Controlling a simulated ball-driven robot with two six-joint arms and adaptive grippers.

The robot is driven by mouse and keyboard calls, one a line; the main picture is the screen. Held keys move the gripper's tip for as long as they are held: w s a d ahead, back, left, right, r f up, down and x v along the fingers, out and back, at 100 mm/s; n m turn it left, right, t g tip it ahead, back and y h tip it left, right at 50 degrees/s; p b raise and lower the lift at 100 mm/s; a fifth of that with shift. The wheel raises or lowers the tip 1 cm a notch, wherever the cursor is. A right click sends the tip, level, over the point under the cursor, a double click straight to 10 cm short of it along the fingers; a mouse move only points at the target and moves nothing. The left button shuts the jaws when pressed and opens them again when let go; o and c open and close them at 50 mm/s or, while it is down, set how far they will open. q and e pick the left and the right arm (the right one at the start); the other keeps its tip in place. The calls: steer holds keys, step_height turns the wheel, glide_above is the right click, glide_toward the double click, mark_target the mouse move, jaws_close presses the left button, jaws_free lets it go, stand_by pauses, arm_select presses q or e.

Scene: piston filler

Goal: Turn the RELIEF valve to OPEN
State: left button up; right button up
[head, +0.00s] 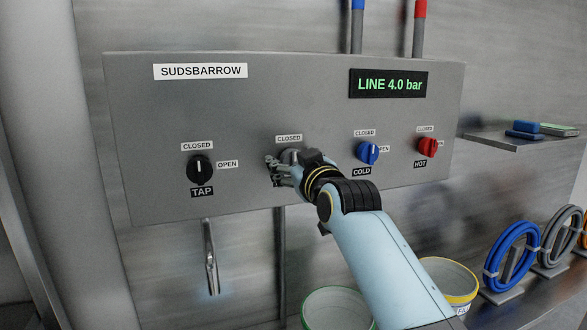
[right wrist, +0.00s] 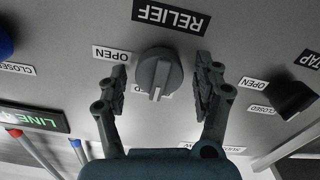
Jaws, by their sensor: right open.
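The RELIEF valve is a round grey knob (right wrist: 159,74) with a raised grip bar. In the right wrist view, which is upside down, its bar points down toward a partly hidden label, away from the OPEN label (right wrist: 112,54). The RELIEF label (right wrist: 171,16) is above it there. My right gripper (right wrist: 164,88) is open, with one finger on each side of the knob and a gap visible to both. In the head view the right gripper (head: 281,168) covers most of the knob, under a CLOSED label (head: 289,138). My left gripper is not in view.
The grey panel (head: 250,100) also carries a black TAP knob (head: 200,169), a blue COLD knob (head: 367,153) and a red HOT knob (head: 428,147). Its display (head: 389,84) reads LINE 4.0 bar. Buckets (head: 338,296) and coiled hoses (head: 511,249) are below and right.

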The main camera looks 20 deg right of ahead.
steer(key=c, duration=1.2)
